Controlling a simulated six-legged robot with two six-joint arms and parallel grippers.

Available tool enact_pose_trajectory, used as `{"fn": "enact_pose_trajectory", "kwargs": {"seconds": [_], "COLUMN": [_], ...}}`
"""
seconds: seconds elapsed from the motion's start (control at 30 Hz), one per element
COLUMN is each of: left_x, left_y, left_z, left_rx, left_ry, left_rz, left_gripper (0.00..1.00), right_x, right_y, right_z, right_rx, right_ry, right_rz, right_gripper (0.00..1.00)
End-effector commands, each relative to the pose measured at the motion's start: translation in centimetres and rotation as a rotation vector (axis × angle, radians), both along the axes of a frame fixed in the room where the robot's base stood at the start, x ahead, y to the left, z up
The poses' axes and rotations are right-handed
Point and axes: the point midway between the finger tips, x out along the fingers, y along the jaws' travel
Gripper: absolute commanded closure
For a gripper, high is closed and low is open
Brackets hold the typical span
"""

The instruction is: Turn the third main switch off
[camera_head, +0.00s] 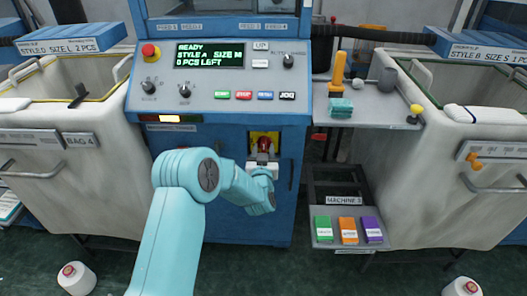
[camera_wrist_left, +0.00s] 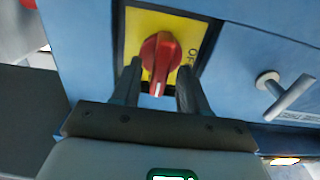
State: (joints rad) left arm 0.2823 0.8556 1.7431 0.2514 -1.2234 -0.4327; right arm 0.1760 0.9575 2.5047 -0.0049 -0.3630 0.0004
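The main switch (camera_head: 264,144) is a red knob on a yellow plate, low on the blue front of the machine. In the left wrist view the red knob (camera_wrist_left: 160,58) sits on its yellow plate (camera_wrist_left: 196,28), with lettering that seems to read OFF to its right. My left gripper (camera_head: 263,163) is at the switch. In the wrist view its two dark fingers (camera_wrist_left: 160,88) stand apart on either side of the knob's handle, with a visible gap to it. In the head view my gripper partly covers the switch. My right gripper is not in view.
A "MACHINE 3" label (camera_head: 344,201) is on a small rack at the right. The control panel (camera_head: 215,85) above has a red stop button (camera_head: 150,51) and a lit display. Large bins (camera_head: 60,125) flank the machine. A T-shaped handle (camera_wrist_left: 285,95) is beside the switch.

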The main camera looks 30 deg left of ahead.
Motion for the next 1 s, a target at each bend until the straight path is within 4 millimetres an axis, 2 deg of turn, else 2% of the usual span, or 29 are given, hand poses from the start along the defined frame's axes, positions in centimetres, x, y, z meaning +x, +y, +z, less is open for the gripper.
{"fn": "enact_pose_trajectory", "kwargs": {"seconds": [0.03,0.1,0.13,0.37,0.57,0.77,1.0], "left_x": [0.0,0.0,0.0,0.0,0.0,-0.1,-0.2], "left_y": [0.0,0.0,0.0,0.0,0.0,0.1,0.2], "left_z": [0.0,0.0,0.0,-0.1,-0.3,-0.6,-0.8], "left_rx": [0.0,0.0,0.0,-0.005,-0.049,-0.158,-0.347], "left_ry": [0.0,0.0,0.0,-0.003,-0.031,-0.1,-0.217], "left_rz": [0.0,0.0,0.0,0.0,0.0,0.001,0.0], "left_gripper": [0.69,0.92,1.0,1.0,1.0,1.0,1.0], "right_x": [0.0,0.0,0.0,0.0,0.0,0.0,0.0], "right_y": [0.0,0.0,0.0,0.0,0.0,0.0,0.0], "right_z": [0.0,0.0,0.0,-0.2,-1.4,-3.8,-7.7], "right_rx": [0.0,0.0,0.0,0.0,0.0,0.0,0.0], "right_ry": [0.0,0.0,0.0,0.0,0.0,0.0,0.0], "right_rz": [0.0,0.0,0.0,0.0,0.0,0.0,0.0], "right_gripper": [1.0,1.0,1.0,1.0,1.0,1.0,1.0]}}
